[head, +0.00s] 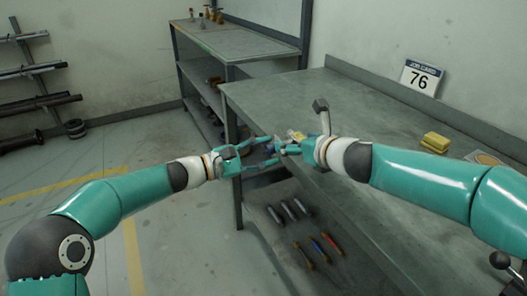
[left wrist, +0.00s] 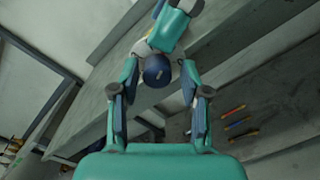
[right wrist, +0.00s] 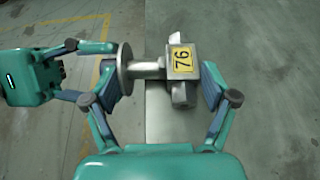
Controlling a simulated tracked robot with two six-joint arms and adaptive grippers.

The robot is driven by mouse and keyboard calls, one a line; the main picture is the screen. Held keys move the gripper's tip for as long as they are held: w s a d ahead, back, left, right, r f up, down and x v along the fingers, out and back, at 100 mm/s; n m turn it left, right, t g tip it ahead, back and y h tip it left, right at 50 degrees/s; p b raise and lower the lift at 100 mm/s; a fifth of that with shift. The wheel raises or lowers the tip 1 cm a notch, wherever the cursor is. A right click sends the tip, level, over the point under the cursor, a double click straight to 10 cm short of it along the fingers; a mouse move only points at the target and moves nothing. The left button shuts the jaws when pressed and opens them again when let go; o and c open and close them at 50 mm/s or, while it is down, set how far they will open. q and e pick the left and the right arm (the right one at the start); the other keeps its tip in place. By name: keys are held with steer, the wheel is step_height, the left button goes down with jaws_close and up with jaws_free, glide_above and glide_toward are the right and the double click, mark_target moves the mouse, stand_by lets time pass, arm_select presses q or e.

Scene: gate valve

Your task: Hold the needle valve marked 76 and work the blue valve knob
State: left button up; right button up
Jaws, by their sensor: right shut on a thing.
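The needle valve with a yellow tag marked 76 (right wrist: 180,60) is a grey metal body between the fingers of my right gripper (right wrist: 168,88), which is shut on it. In the head view the valve's yellow tag (head: 297,135) shows beside my right gripper (head: 290,147). My left gripper (left wrist: 159,80) is open, with one finger on each side of the knob and gaps visible. In the head view my left gripper (head: 262,155) points right towards the valve.
A second bench (head: 235,42) stands behind.

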arm_select(q)
steer(key=shift+r, duration=0.1)
steer(key=v, duration=1.2)
steer(key=x, duration=1.1)
steer(key=shift+w+d, duration=0.1)
stand_by(0.3)
jaws_close()
steer(key=shift+n, duration=0.8)
